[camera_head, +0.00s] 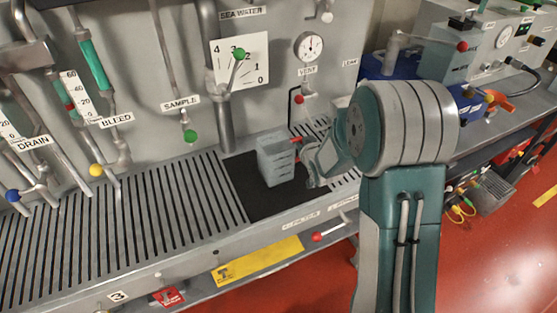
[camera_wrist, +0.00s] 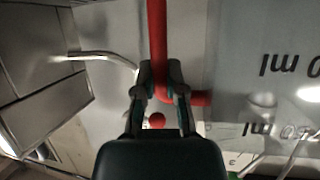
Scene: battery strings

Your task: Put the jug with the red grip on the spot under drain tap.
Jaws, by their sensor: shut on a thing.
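The grey jug (camera_head: 276,162) is upright on or just above the black mat (camera_head: 240,190), under the sea water pipe; I cannot tell whether it touches. Its red grip (camera_head: 297,140) faces right, toward my gripper (camera_head: 312,165). In the wrist view my gripper (camera_wrist: 160,82) is shut on the red grip (camera_wrist: 157,35), with the jug's pale wall and ml marks (camera_wrist: 285,65) to the right. The drain tap (camera_head: 30,193) has a blue knob and is at the far left, below the DRAIN label (camera_head: 33,143). The spot under it is slatted grating, partly cut by the frame edge.
The slatted grating (camera_head: 160,215) between jug and drain tap is clear. The bleed tap (camera_head: 108,172) with a yellow knob and the sample tap (camera_head: 189,134) with a green knob hang over it. A red-knobbed lever (camera_head: 318,237) sticks out at the bench front.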

